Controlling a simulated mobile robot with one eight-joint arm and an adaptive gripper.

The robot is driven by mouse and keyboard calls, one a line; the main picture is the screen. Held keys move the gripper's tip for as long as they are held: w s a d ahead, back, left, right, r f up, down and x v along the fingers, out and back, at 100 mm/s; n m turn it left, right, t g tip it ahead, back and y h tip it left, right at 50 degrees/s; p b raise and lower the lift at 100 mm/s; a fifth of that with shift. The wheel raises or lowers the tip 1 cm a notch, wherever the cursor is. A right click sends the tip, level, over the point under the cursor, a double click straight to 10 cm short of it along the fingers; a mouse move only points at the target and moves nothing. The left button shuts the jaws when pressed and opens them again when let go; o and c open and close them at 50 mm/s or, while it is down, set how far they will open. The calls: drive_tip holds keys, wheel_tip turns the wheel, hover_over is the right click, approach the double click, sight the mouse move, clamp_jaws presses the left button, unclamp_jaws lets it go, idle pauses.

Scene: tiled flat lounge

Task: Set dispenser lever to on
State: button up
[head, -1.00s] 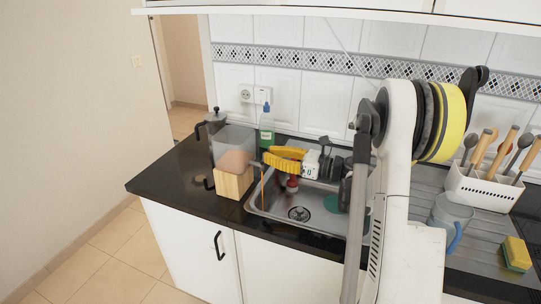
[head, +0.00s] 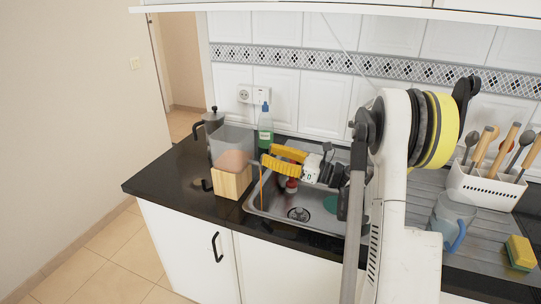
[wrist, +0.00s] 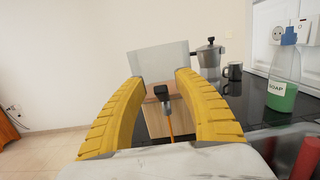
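The dispenser is a clear container (head: 226,141) on a wooden block (head: 232,181), on the dark counter left of the sink. It holds something brownish. In the wrist view, the wooden block (wrist: 160,118) is straight ahead, with a small black lever-like part (wrist: 162,95) in front. A thin orange strip (wrist: 172,127) hangs below that part; it also shows in the head view (head: 262,187). My gripper (head: 267,157) is open with yellow ribbed fingers, right of the dispenser. In the wrist view, the gripper (wrist: 158,78) has the black part between its fingers; contact is not clear.
A moka pot (head: 211,121) and a dark mug (wrist: 235,71) stand behind the dispenser. A green soap bottle (head: 265,130) is close behind my gripper. The steel sink (head: 273,214) lies below my gripper. A utensil holder (head: 486,187) and sponge (head: 520,252) are far right.

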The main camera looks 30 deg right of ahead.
drive_tip(key=v, duration=1.2)
drive_tip(key=shift+f, duration=0.1)
drive_tip(key=a+n+g+h, duration=0.4)
drive_tip(key=a+n+g, duration=0.45)
drive_tip(key=a, duration=1.15)
drive_tip(key=s+a+n+h, duration=0.3)
drive_tip(key=s+n+h, duration=0.1)
drive_tip(key=s+n, duration=0.4)
drive_tip(key=s+a+f+n+h, duration=0.1)
drive_tip(key=s+a+n+h, duration=0.2)
drive_tip(key=s+n, duration=0.5)
drive_tip(key=n+h, duration=0.1)
drive_tip(key=n, duration=0.3)
drive_tip(key=shift+s+a, duration=0.2)
drive_tip(key=shift+s, duration=0.15)
